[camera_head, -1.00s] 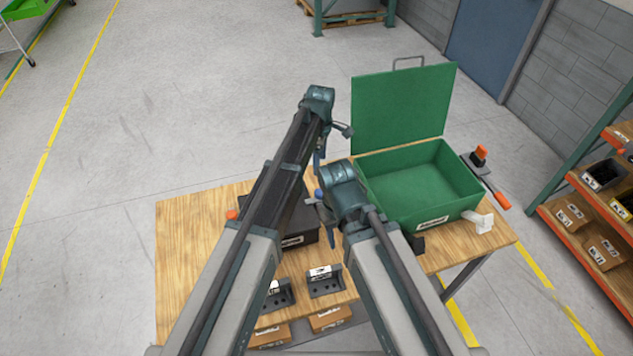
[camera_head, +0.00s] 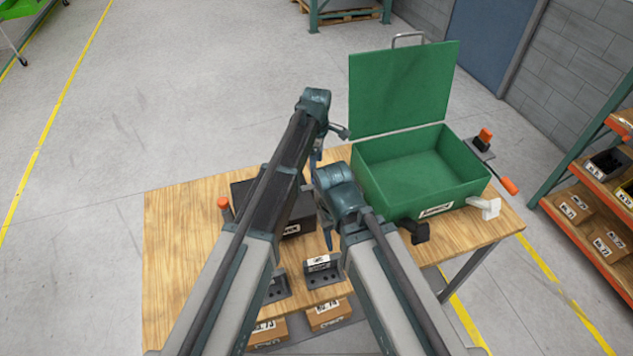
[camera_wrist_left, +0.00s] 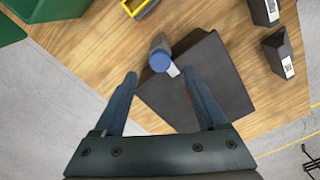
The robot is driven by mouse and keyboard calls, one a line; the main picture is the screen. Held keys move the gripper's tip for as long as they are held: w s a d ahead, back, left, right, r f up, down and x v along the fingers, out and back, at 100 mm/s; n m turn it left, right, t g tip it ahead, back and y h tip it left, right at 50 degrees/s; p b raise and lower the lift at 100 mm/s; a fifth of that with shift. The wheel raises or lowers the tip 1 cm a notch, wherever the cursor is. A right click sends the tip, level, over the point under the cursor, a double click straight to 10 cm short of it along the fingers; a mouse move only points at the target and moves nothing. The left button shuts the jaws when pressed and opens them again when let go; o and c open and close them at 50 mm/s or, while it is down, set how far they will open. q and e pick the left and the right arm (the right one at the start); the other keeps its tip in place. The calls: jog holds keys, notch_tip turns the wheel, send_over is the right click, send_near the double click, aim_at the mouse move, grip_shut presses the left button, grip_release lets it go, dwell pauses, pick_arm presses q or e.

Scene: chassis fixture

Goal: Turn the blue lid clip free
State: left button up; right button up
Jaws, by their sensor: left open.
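The blue clip (camera_wrist_left: 160,58), a short grey cylinder with a blue cap, stands at the edge of a dark box (camera_wrist_left: 215,70) in the left wrist view. My left gripper (camera_wrist_left: 159,75) is open, its fingertips on either side of the line to the blue cap; I cannot tell whether they touch it. In the head view my left gripper (camera_head: 316,155) hangs over the back of the dark box (camera_head: 290,228), and the blue clip is hidden behind my arms. My right gripper (camera_head: 328,235) is just right of the box, its jaws not clear.
A green box (camera_head: 425,200) with its lid (camera_head: 403,88) raised stands at the right on the wooden bench (camera_head: 175,260). Orange-handled clamps (camera_head: 485,138), a white clip (camera_head: 488,208) and a black one (camera_head: 418,232) surround it. Black blocks (camera_head: 322,270) sit at the front.

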pick_arm(q)
notch_tip(320, 180, down, 6)
jog(key=b, duration=0.4)
jog(key=shift+r, duration=0.25)
jog(key=shift+c, duration=0.2)
grip_shut()
